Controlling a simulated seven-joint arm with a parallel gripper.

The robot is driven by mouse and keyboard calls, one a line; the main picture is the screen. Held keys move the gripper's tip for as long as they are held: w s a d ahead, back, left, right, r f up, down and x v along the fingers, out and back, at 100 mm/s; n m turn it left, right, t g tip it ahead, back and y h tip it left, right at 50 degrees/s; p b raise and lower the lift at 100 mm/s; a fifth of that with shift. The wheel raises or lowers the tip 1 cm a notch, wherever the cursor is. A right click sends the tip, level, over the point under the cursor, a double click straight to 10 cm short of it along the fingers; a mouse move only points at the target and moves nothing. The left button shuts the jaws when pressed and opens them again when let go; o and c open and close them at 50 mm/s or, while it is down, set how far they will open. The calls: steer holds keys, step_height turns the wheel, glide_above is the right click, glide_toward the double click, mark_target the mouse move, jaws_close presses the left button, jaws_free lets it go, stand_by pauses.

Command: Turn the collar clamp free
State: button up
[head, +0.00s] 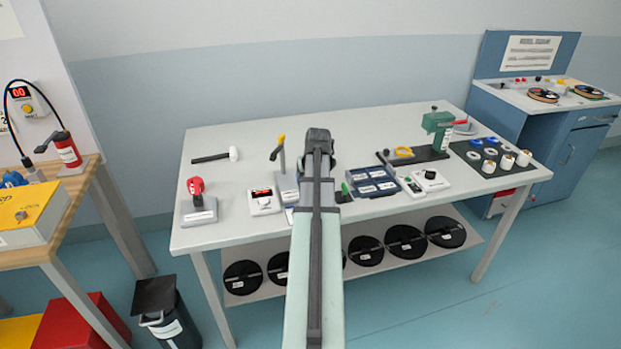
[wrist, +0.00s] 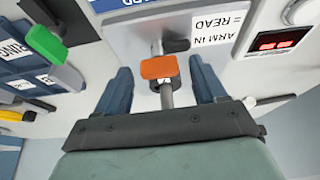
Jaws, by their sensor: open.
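In the wrist view an orange tab (wrist: 158,67), which looks like the collar clamp's handle, sits on a grey metal post (wrist: 166,96). A dark grey arm (wrist: 177,45) sticks out beside it. My gripper (wrist: 161,70) is open, with one blue finger on each side of the tab and visible gaps to both. In the head view this seems to be the stand with the yellow-orange top (head: 281,138), just left of my gripper (head: 318,138). My arm hides part of the table there. I cannot tell the clamp's turn.
A red-digit display (head: 262,193) and a red-knobbed holder (head: 197,200) stand to the left. A blue tray (head: 372,182), a white dial box (head: 430,180) and a dark mat (head: 470,150) are to the right. A mallet (head: 215,156) lies at the back left.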

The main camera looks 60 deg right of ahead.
steer(key=v, duration=1.3)
steer(key=shift+r, duration=0.3)
steer(key=shift+a, duration=0.25)
